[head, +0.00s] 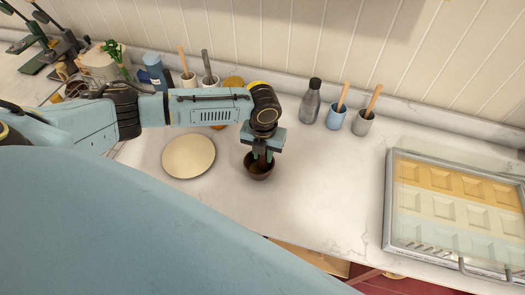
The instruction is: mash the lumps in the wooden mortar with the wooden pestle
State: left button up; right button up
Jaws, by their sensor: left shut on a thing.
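The dark brown wooden mortar (258,174) stands on the white marble counter, right of a cream plate. My left gripper (262,155) is directly above it, pointing down, with its fingers at the mortar's mouth. It is shut on the wooden pestle (262,161), a dark brown piece that shows only in part between the fingers and reaches down into the mortar. The lumps inside are hidden by the gripper and too small to make out. My right gripper is not in view.
The cream plate (188,156) lies close left of the mortar. A grey bottle (310,103), a blue cup (337,116) and a grey cup (362,123) stand behind right. A glass-topped tray case (455,210) is at the far right. Counter between mortar and case is clear.

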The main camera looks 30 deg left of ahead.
pick_arm(q)
jog(key=shift+f, duration=0.2)
jog(key=shift+f+b, duration=0.5)
jog(key=shift+f, duration=0.15)
jog(key=shift+w+a, duration=0.15)
jog(key=shift+a, duration=0.05)
jog(key=shift+s+d+p, duration=0.4)
jog(key=shift+p, duration=0.15)
jog(key=shift+w+a, duration=0.2)
jog(key=shift+a, duration=0.05)
